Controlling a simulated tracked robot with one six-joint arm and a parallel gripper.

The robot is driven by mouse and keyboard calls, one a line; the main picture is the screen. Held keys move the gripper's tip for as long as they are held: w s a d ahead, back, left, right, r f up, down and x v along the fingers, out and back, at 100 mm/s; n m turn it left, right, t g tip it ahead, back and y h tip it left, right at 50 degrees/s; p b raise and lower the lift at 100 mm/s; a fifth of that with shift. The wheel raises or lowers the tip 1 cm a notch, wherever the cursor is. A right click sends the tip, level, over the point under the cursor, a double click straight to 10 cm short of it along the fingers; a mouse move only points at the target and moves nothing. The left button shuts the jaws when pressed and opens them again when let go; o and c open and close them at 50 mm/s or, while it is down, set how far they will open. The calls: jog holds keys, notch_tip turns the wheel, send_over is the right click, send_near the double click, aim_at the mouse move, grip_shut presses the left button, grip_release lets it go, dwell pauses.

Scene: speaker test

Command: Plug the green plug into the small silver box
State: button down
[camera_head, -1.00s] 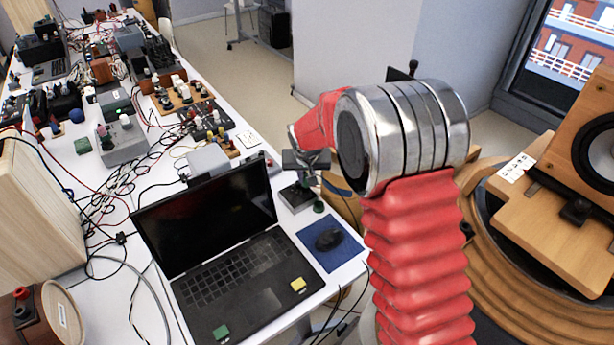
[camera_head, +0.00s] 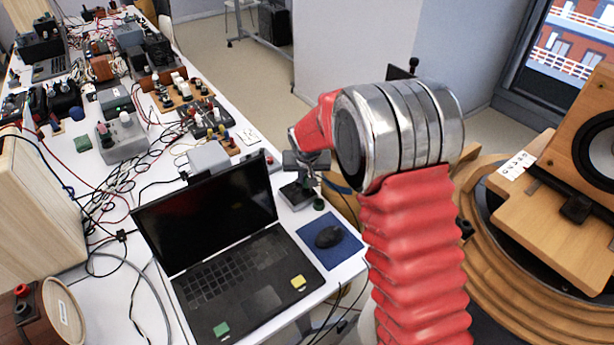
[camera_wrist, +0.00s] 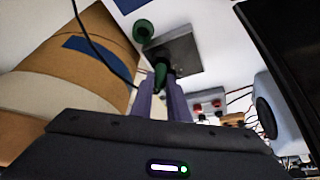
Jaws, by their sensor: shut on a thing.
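My gripper (camera_wrist: 160,84) is shut on the green plug (camera_wrist: 160,75), which shows between its two purple fingers in the wrist view. The plug's far end is at a dark part over the small silver box (camera_wrist: 186,50); I cannot tell whether it is inside. A second green round piece (camera_wrist: 143,28) is beside the box's edge. In the head view, the silver box (camera_head: 297,194) sits on the white table behind the laptop's right side, with a green piece (camera_head: 319,204) beside it. My gripper (camera_head: 308,172) is just above the box, and the held plug is mostly hidden.
A laptop (camera_head: 240,285) stands open left of the box. A mouse (camera_head: 329,236) lies on a blue pad (camera_head: 345,252) in front. Cables (camera_head: 110,190) and several devices crowd the table's left. A wooden speaker (camera_head: 590,150) stands at right.

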jog(key=shift+f, duration=0.55)
dwell(0.4)
jog(key=c, duration=1.6)
grip_release()
jog(key=shift+o, duration=0.4)
jog(key=o, duration=0.3)
jog(key=shift+r, duration=0.15)
jog(key=shift+r, duration=2.35)
jog(key=shift+s, duration=0.15)
